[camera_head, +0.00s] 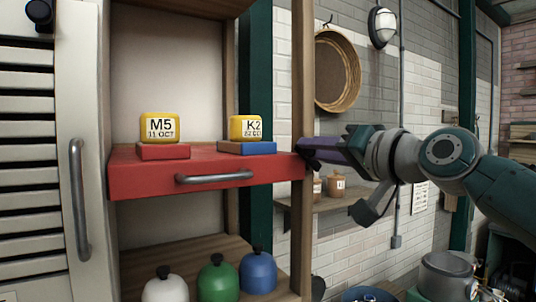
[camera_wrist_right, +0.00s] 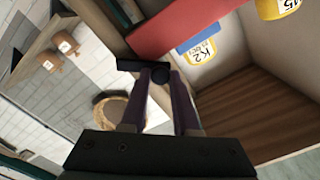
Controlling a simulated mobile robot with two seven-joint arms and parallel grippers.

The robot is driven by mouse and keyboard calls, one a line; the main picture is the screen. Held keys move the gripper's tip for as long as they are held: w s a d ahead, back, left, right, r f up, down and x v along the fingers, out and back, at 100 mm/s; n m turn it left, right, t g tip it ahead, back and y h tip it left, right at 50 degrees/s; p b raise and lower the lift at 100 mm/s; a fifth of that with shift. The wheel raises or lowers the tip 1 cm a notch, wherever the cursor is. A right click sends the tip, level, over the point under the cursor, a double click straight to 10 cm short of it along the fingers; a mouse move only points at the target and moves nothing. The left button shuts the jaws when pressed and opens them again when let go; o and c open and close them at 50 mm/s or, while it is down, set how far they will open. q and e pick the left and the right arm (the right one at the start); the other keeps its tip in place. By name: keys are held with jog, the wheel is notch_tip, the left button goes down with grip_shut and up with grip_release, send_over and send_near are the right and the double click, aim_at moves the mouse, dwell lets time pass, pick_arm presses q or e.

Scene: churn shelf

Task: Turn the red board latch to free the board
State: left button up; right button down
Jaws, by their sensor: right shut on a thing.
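The red board (camera_head: 135,184) spans the shelf bay in the head view, with a grey bar handle on its front. It also shows in the wrist view (camera_wrist_right: 180,28). The latch (camera_wrist_right: 130,64) is a black bar with a rounded end beside the red board in the wrist view. My right gripper (camera_head: 304,150) reaches the right shelf post at board height. In the wrist view its purple fingers (camera_wrist_right: 160,80) are shut on the latch's rounded end. My left gripper is not in view.
A yellow M5 block (camera_head: 160,127) on a red base and a yellow K2 block (camera_head: 245,128) on a blue base stand on the board. White, green (camera_head: 217,277) and blue jars stand below. The wooden post (camera_head: 301,230) edges the bay. A round basket (camera_head: 337,70) hangs behind.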

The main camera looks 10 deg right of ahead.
jog(key=d+m, duration=0.1)
jog(key=m, duration=0.2)
jog(key=w+d+r+m, duration=0.1)
jog(key=m, duration=0.2)
jog(key=d+m, duration=0.1)
jog(key=m, duration=0.3)
jog(key=shift+w+d+r+p, duration=0.15)
jog(key=shift+d+r+p, duration=0.15)
jog(key=shift+d, duration=0.1)
jog(key=c, duration=0.7)
grip_release()
